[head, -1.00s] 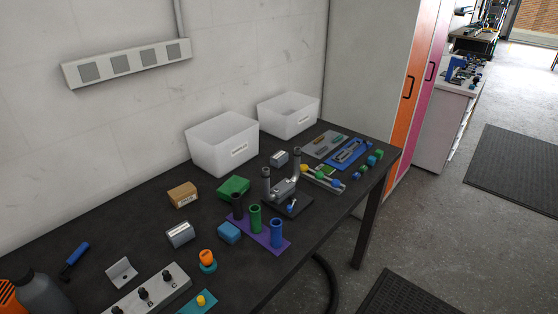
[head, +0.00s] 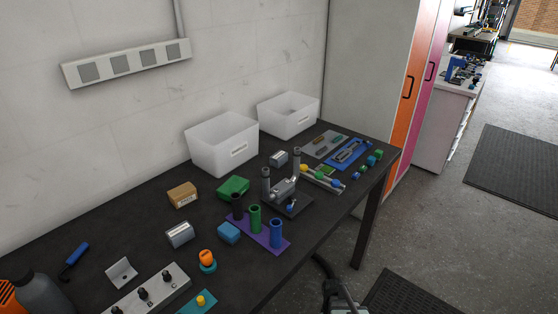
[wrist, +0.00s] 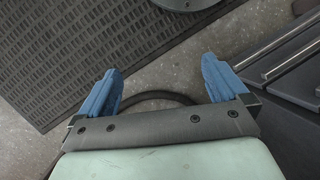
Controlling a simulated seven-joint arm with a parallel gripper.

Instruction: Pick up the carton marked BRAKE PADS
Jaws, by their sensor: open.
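A small brown cardboard carton (head: 182,195) sits on the dark bench near the wall, in the head view. It has a pale label on its front, too small to read for certain. My gripper (wrist: 162,78) shows in the wrist view with its two blue fingers wide apart and nothing between them. Below it are floor and matting, so it is away from the carton, which is not in the wrist view. A grey part of my arm (head: 342,298) shows at the bottom of the head view, in front of the bench edge.
Around the carton stand a green block (head: 233,187), a grey-and-white box (head: 180,234) and a white bin (head: 190,154). A purple rack (head: 268,239) holds upright tubes. A metal fixture (head: 283,190) stands behind it. The bench is bare just left of the carton.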

